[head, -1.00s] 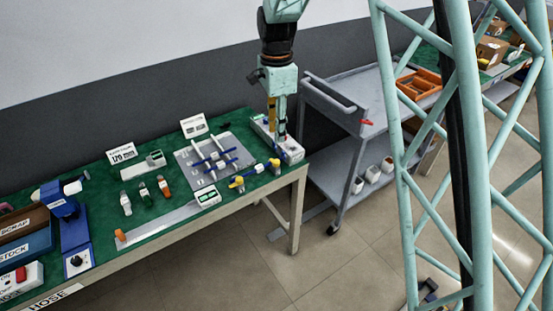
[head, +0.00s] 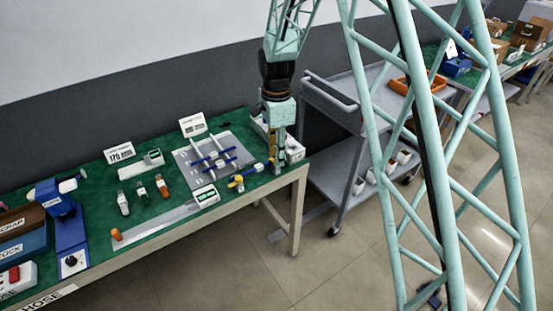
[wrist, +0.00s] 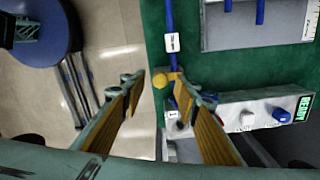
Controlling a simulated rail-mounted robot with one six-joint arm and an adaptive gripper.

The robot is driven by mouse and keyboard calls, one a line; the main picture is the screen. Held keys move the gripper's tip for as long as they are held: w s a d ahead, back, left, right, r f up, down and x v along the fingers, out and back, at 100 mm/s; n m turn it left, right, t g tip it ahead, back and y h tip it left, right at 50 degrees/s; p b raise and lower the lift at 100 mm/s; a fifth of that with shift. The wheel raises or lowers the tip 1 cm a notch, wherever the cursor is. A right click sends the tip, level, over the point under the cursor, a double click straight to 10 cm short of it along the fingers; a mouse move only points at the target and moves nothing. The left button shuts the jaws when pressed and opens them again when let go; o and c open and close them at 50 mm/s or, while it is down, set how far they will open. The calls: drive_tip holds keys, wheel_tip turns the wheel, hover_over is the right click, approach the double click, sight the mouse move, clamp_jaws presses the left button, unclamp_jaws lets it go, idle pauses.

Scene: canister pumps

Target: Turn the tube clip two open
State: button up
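A yellow tube clip (wrist: 161,80) with a round end sits on a blue tube (wrist: 172,62) in the wrist view, beside a white tag (wrist: 172,43) whose writing is too small to read. My gripper (wrist: 163,82) is open, its two fingers apart, with the clip's round end between the tips in the picture, closer to the right finger. I cannot tell whether they touch. In the head view my gripper (head: 275,168) hangs at the table's right end and hides what is below it. Another yellow clip (head: 237,183) lies to its left. I cannot tell which is clip two.
A white box (wrist: 262,112) with a READY display and knobs is right of my fingers. In the head view, a grey plate (head: 214,158) with blue and white tubes lies left of my gripper. A grey cart (head: 340,105) stands beyond the table's right end. Floor is open in front.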

drive_tip(key=shift+f, duration=0.7)
drive_tip(key=c, duration=0.8)
drive_tip(key=shift+c, duration=0.2)
